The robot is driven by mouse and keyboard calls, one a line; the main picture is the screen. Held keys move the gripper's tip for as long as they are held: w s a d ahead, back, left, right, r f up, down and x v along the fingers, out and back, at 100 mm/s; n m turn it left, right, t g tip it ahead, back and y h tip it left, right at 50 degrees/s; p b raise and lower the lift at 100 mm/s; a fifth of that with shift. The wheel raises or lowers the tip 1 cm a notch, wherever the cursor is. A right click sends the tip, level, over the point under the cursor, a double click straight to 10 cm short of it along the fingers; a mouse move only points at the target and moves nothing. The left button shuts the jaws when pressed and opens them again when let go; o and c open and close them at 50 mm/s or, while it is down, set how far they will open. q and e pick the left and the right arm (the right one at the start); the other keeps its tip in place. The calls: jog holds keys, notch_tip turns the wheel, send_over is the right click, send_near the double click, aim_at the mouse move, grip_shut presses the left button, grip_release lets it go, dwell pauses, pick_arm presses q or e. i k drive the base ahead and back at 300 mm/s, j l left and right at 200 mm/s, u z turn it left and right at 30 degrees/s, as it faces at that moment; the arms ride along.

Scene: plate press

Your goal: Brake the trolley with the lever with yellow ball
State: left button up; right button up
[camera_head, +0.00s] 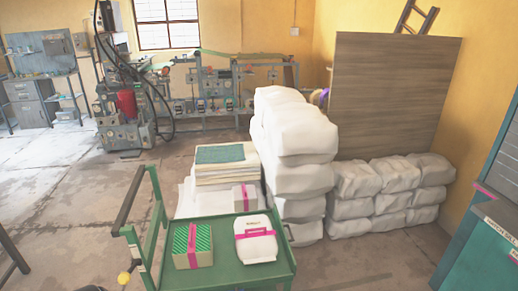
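The green trolley (279,276) stands at the bottom centre of the head view. Its push handle, a dark bar (129,198) on a green frame, rises at its left side. The yellow ball (124,278) shows low at the trolley's left, beside the handle frame. A short piece of its lever (133,266) runs from the ball up toward the frame. The lower part of the trolley and its wheels are cut off by the picture edge. Neither of my grippers can be made out.
On the trolley lie a green-patterned box (193,246) and a white package (256,240), both with pink bands. White sacks (300,140) are piled behind it. A teal machine (490,235) stands at the right. The floor left of the trolley is mostly clear.

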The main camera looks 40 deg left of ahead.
aim_at(124, 280)
jog(key=u, duration=1.65)
jog(key=k+j, duration=0.05)
